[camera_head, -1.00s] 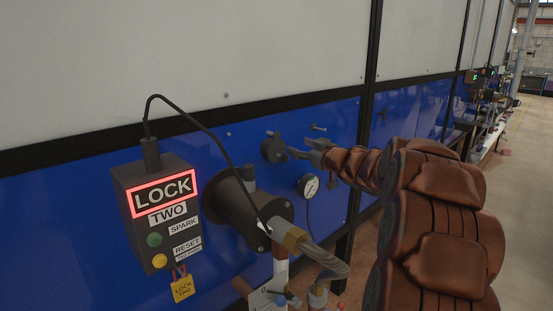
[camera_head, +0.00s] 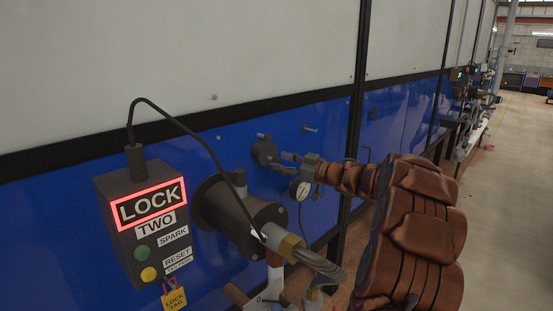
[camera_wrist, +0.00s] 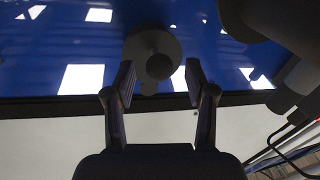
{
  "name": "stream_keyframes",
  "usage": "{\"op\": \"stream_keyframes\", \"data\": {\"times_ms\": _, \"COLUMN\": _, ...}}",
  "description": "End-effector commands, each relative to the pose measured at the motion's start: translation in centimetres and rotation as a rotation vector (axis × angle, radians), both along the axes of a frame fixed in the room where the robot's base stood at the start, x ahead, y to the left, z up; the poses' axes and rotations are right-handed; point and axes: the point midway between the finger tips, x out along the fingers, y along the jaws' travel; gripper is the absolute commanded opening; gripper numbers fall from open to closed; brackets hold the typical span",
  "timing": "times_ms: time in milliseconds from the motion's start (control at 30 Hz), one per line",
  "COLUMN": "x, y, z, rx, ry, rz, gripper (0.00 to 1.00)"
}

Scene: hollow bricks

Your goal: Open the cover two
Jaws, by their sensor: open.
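A small round dark cover (camera_head: 264,151) with a protruding knob sits on the blue panel, right of the lock box. I see no label on it. In the wrist view the round cover (camera_wrist: 165,42) and its knob lie just beyond and between my fingertips. My gripper (camera_head: 289,157) is open beside the cover, reaching in from the right. Its two fingers also show apart in the wrist view (camera_wrist: 160,76). I cannot tell whether they touch the knob. The lock box (camera_head: 143,215) reads "LOCK TWO", has a red-lit frame, and carries green and yellow buttons.
A thick dark cylinder (camera_head: 232,207) with a cable and hoses juts out between the lock box and the cover. A pressure gauge (camera_head: 300,189) is just below my gripper. A black post (camera_head: 354,130) stands to the right. Open floor (camera_head: 510,200) is at far right.

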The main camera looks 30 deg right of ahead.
Motion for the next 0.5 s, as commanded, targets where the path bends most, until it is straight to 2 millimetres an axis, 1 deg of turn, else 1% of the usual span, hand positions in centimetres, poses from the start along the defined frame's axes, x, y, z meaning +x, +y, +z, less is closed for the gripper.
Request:
{"op": "stream_keyframes", "data": {"times_ms": 33, "x": 0.6, "y": 0.3, "z": 0.2, "rx": 0.001, "ry": -0.001, "rz": 0.003, "gripper": 0.55}}
{"op": "stream_keyframes", "data": {"times_ms": 200, "x": 1.7, "y": 0.8, "z": 0.2, "rx": -0.001, "ry": -0.003, "rz": 0.000, "gripper": 0.55}}
{"op": "stream_keyframes", "data": {"times_ms": 500, "x": 2.2, "y": 0.8, "z": 0.1, "rx": -0.001, "ry": -0.001, "rz": -0.004, "gripper": 0.55}}
